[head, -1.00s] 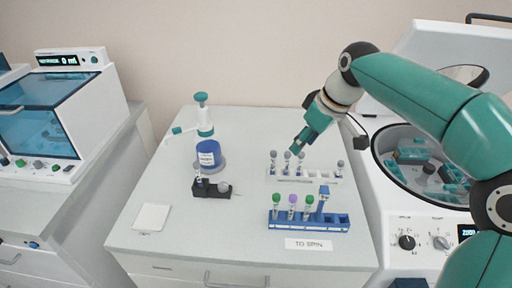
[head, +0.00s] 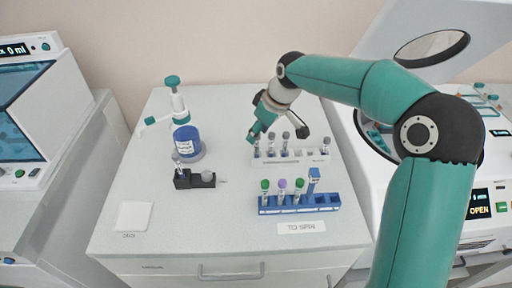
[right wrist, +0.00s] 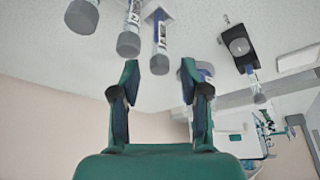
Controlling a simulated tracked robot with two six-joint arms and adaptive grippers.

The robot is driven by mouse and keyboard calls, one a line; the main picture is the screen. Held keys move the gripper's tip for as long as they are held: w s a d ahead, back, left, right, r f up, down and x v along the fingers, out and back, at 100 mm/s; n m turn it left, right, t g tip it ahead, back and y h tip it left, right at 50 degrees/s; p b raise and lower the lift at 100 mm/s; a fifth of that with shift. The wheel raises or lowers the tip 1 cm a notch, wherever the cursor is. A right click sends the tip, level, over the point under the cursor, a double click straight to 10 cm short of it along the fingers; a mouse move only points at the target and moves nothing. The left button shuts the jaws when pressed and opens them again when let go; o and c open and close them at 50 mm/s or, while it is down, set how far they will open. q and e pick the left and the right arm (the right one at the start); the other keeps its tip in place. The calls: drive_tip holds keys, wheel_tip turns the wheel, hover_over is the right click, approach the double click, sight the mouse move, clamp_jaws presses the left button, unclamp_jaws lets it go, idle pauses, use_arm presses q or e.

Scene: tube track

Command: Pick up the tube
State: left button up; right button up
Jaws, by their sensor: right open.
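Several grey-capped tubes stand in a white rack (head: 305,155) at the back right of the bench; one (head: 271,138) is near my right gripper (head: 254,134). The gripper hangs over the rack's left end, and its fingers are open and empty. In the right wrist view one grey-capped tube (right wrist: 160,45) points toward the gap between the open fingers (right wrist: 160,75); its cap looks close to the tips. Two more grey-capped tubes (right wrist: 129,30) are left of it. I cannot tell which tube is meant. My left gripper is out of view.
A blue rack (head: 300,203) with green- and purple-capped tubes stands in front, by a "TO SPIN" label (head: 302,228). The centrifuge (head: 490,205) is open at right. The bench's front left is mostly clear.

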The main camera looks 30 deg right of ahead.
sight(257, 149)
drive_tip(key=shift+p+x, duration=0.7)
drive_tip(key=shift+x, duration=2.2)
drive_tip(key=shift+s+d, duration=0.1)
drive_tip(key=shift+s, duration=0.05)
clamp_jaws()
